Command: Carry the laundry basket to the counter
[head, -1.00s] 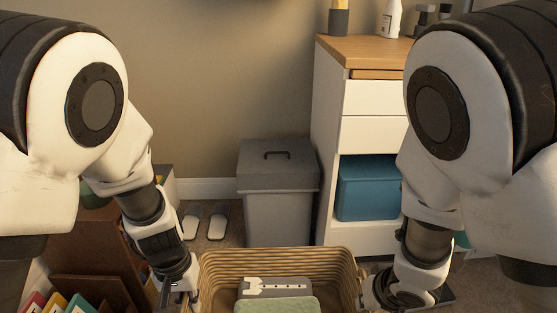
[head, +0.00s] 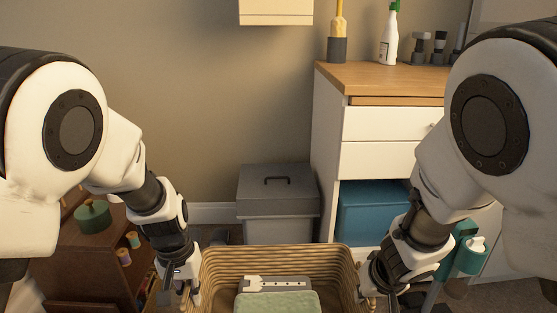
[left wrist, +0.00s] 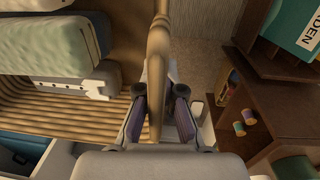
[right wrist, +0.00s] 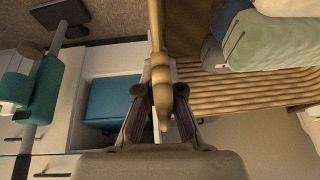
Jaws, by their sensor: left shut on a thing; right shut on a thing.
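The wicker laundry basket (head: 330,262) is at the bottom middle of the head view, its lower part cut off by the picture edge. It holds a folded green cloth (head: 277,302) and a grey and white item (head: 276,284). My left gripper (head: 184,290) is shut on the basket's left side; the left wrist view shows its fingers around a wicker rail (left wrist: 158,95). My right gripper (head: 372,290) is shut on the right side, around a similar rail (right wrist: 160,85). The counter (head: 395,82) is a wooden top on a white drawer unit, ahead and to the right.
A grey lidded bin (head: 278,200) stands left of the counter unit. A blue box (head: 372,212) sits in its open shelf. A spray bottle (head: 389,38) and other items stand along the counter's back. A brown shelf (head: 95,255) with a green pot (head: 93,216) is at left.

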